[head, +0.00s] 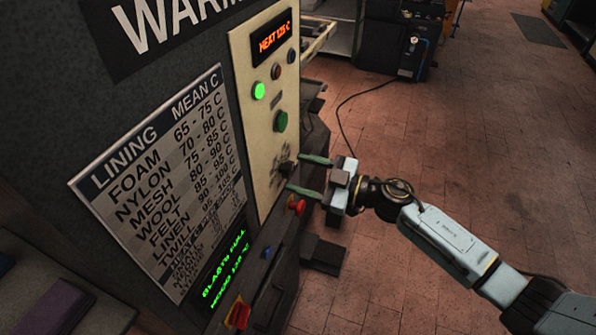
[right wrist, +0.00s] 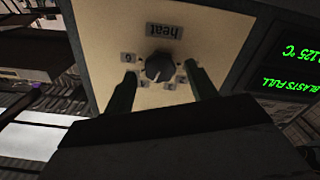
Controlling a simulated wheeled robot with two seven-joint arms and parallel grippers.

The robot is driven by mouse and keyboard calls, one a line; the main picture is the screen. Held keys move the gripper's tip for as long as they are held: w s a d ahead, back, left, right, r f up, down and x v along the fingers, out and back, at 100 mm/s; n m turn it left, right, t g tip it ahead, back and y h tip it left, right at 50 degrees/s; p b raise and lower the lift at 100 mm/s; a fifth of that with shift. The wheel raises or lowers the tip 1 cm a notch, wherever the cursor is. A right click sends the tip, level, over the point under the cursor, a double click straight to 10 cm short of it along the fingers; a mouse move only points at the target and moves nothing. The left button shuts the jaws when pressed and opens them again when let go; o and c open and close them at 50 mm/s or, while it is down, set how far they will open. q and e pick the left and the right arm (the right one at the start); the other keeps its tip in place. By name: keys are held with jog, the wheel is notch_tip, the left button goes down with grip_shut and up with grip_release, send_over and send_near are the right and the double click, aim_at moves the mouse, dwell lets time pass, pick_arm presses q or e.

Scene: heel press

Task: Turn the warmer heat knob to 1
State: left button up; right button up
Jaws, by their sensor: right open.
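The warmer heat knob (head: 287,168) is a dark round knob low on the cream control panel (head: 262,150). In the right wrist view the knob (right wrist: 159,66) sits under an upside-down "heat" label (right wrist: 165,30), with small number marks around it that are hard to read. My right gripper (head: 311,175) is open, with its green fingers pointing at the panel. In the right wrist view its fingertips (right wrist: 159,80) stand on either side of the knob, with a gap on each side. I cannot tell how far they are from the panel. My left gripper is not in view.
A red button (head: 297,205) is just below the right gripper. A lining chart (head: 160,185) is at left. Open brick floor (head: 480,150) lies to the right.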

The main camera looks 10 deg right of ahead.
jog(key=shift+w+a, duration=0.4)
jog(key=shift+a, duration=0.2)
jog(key=c, duration=1)
